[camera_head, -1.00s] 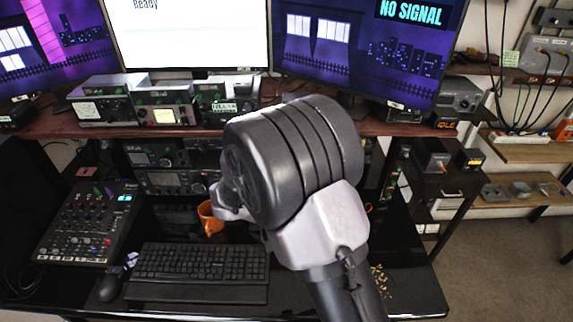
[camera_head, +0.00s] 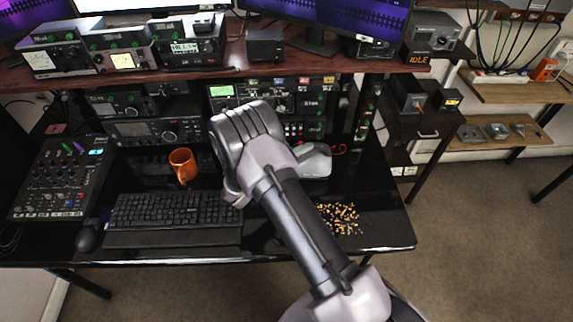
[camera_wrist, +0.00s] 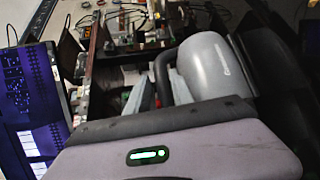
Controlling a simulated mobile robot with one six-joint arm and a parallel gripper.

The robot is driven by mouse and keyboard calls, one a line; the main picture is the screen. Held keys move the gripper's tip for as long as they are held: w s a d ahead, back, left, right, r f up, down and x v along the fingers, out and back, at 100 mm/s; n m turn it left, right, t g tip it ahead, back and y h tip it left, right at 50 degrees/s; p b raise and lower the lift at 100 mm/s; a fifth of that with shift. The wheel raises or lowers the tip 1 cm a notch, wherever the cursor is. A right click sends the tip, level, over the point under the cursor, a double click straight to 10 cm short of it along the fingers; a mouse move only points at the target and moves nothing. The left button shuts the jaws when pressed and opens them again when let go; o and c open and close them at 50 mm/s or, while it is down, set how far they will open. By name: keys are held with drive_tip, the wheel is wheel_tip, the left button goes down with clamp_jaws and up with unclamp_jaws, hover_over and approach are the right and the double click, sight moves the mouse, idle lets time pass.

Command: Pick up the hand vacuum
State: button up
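The hand vacuum (camera_head: 316,161), a rounded grey body, lies on the black desk just right of my forearm in the head view, partly hidden by it. In the wrist view its grey body (camera_wrist: 215,66) fills the upper right, with a dark red-edged curved part beside it. My gripper (camera_wrist: 157,92) shows there as two pale finger plates, apart, near the vacuum's left side. I cannot tell whether they touch it. In the head view my gripper is hidden behind my wrist.
On the desk are an orange mug (camera_head: 183,165), a keyboard (camera_head: 172,210), a mixer (camera_head: 63,178), and scattered small yellow pieces (camera_head: 340,218). A radio rack (camera_head: 268,100) stands behind, under the wooden shelf (camera_head: 120,84). The desk's front right corner is clear.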

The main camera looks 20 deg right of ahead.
sight(315, 149)
drive_tip(key=x, duration=0.3)
drive_tip(key=shift+w+d+f+b, duration=0.1)
drive_tip(key=shift+d+f+b, duration=0.05)
drive_tip(key=shift+d+b, duration=0.15)
drive_tip(key=shift+a, duration=0.1)
clamp_jaws()
idle(1.0)
